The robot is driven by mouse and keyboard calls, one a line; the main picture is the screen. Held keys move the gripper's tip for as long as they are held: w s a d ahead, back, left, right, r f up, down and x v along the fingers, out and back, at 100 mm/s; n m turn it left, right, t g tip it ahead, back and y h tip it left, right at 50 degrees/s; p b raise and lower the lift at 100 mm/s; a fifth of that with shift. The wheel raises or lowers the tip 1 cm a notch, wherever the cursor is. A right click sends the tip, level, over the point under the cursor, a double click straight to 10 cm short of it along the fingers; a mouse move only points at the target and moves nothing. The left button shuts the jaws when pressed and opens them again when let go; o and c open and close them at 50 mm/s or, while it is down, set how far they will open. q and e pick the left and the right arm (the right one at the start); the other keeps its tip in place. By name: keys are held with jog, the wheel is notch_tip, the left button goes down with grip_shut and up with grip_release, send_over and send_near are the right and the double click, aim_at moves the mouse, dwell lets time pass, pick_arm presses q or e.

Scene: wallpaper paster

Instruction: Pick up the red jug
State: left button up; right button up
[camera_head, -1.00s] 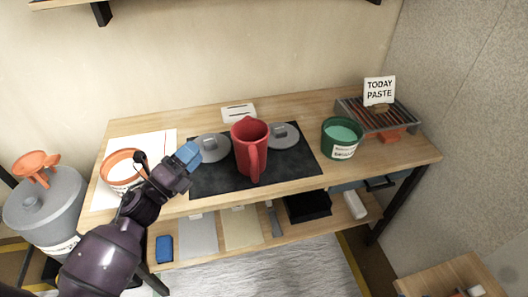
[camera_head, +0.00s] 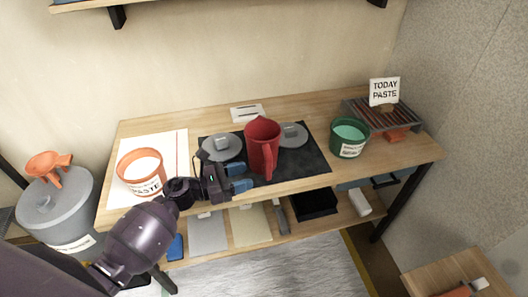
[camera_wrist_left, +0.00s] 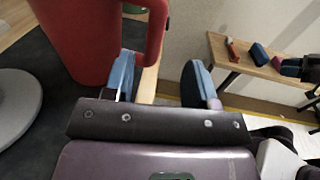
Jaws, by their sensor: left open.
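The red jug (camera_head: 262,145) stands upright on a dark mat (camera_head: 308,164) on the wooden bench, its handle facing the front. My left gripper (camera_head: 239,177) is open, low beside the jug's front left, with blue fingertips close to the handle. In the left wrist view the jug (camera_wrist_left: 82,38) fills the upper left. Its handle (camera_wrist_left: 156,38) appears between the two fingers of my left gripper (camera_wrist_left: 160,80). I cannot tell whether a finger touches it.
Grey discs (camera_head: 222,148) lie on the mat behind the jug. A white-filled paste tub (camera_head: 142,180) stands left, near my arm. A green tub (camera_head: 348,138) and a rack with a TODAY PASTE sign (camera_head: 385,92) stand right. A lower shelf (camera_head: 275,232) runs underneath.

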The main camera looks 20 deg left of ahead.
aim_at(268, 168)
pick_arm(q)
jog(key=shift+w+a+f+p+x, duration=0.1)
jog(key=shift+w+p+x, duration=0.05)
jog(key=shift+x, duration=1.8)
jog(key=shift+w+a+f+p+x, duration=0.1)
jog(key=shift+p+x, duration=0.05)
jog(key=shift+x, duration=1.85)
jog(key=shift+c, duration=0.5)
grip_shut()
